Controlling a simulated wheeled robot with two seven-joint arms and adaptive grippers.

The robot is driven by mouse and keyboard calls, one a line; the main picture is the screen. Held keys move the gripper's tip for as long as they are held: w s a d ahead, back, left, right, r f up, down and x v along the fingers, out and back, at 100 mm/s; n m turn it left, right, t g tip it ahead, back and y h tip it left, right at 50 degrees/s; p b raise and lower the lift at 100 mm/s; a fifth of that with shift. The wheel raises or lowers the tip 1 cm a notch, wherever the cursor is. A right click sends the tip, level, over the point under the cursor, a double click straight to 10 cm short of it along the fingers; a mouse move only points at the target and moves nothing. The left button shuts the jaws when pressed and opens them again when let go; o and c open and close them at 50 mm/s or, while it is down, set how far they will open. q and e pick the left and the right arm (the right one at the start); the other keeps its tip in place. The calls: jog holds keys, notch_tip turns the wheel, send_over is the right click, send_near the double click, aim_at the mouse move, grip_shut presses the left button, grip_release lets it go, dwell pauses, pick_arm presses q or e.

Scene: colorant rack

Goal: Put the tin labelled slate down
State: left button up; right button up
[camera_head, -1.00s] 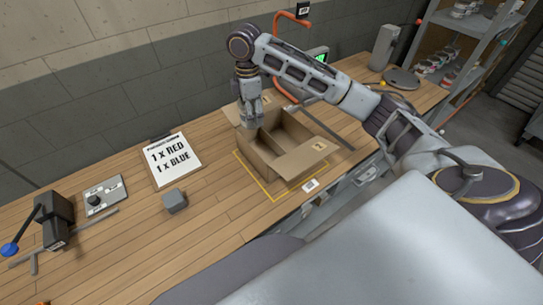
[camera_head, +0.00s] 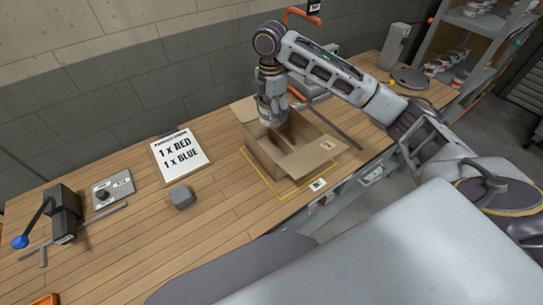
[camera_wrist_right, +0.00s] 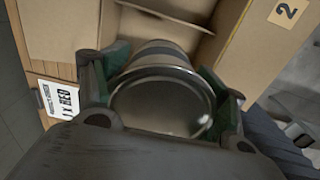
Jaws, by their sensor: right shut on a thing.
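My right gripper (camera_head: 272,118) points down at the back left part of an open cardboard box (camera_head: 262,158). In the right wrist view the right gripper (camera_wrist_right: 163,88) has its green-padded fingers on both sides of a round metal tin (camera_wrist_right: 160,108). The gripper is shut on this tin. The tin's dark, shiny round end faces the camera, and a banded side shows beyond it. No label can be read, so I cannot tell its colour name. Cardboard walls of the box (camera_wrist_right: 60,22) surround the tin in that view. My left gripper is not in view.
The box stands in a yellow outline on the wooden bench (camera_head: 120,245). A sign (camera_head: 180,152) reading 1 x RED, 1 x BLUE lies to its left. Shelves (camera_head: 480,40) stand at back right.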

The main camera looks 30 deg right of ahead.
jog(key=shift+n, duration=0.7)
send_over(272, 156)
notch_tip(272, 156, down, 13)
jog(key=shift+w+r+p, duration=0.1)
jog(key=shift+p, duration=0.3)
dwell(0.4)
jog(key=shift+f, duration=2.55)
jog(key=o, duration=1.7)
jog(key=shift+f, duration=0.1)
jog(key=shift+c, duration=0.2)
